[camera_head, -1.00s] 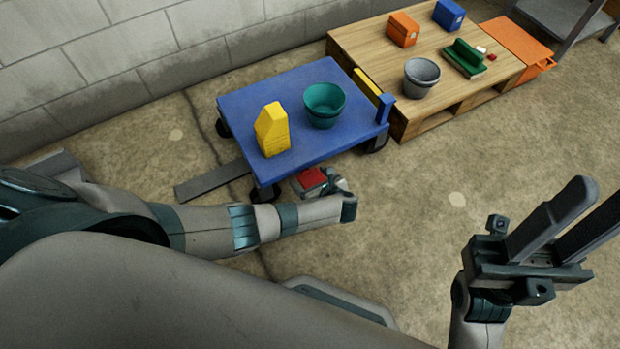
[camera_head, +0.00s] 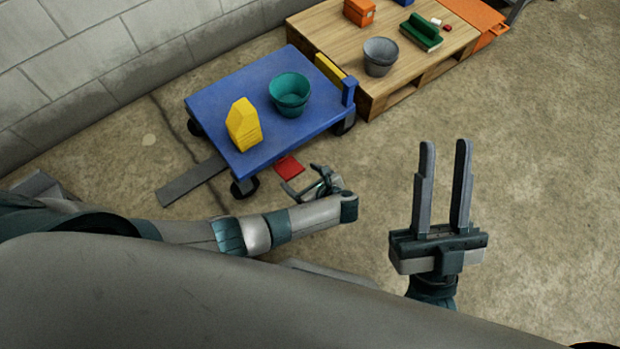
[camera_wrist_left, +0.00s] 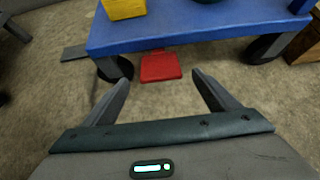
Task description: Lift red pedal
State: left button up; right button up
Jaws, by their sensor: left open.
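The red pedal (camera_head: 289,167) sticks out low from the near side of the blue cart (camera_head: 222,98). In the left wrist view the pedal (camera_wrist_left: 160,67) lies ahead of my left gripper (camera_wrist_left: 162,80), between the lines of its two spread fingers and apart from them. In the head view my left gripper (camera_head: 303,185) is just in front of the pedal, partly hidden by its own wrist. It is open and empty. My right gripper (camera_head: 444,145) points up over the bare floor at the right, open and empty.
The cart carries a yellow block (camera_head: 243,126) and teal buckets (camera_head: 289,93). Its wheel (camera_head: 244,187) is left of the pedal. A grey strip (camera_head: 190,183) lies on the floor. A wooden pallet (camera_head: 368,97) with a grey bucket (camera_head: 380,56) stands behind. Floor at right is clear.

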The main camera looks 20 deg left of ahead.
pick_arm(q)
jog(key=shift+p+v, duration=0.75)
jog(key=shift+v, duration=2)
pick_arm(e)
jog(key=shift+s+a+f+g, duration=0.1)
jog(key=shift+a+f+g, duration=0.3)
jog(key=shift+f+g, duration=0.25)
jog(key=shift+a+f+g, duration=0.4)
jog(key=shift+f+g, duration=0.1)
jog(key=shift+f, duration=0.35)
jog(key=shift+s+a+f+g, duration=0.1)
jog(key=shift+a+f+g, duration=0.3)
jog(key=shift+f+g, duration=0.25)
jog(key=shift+f, duration=0.1)
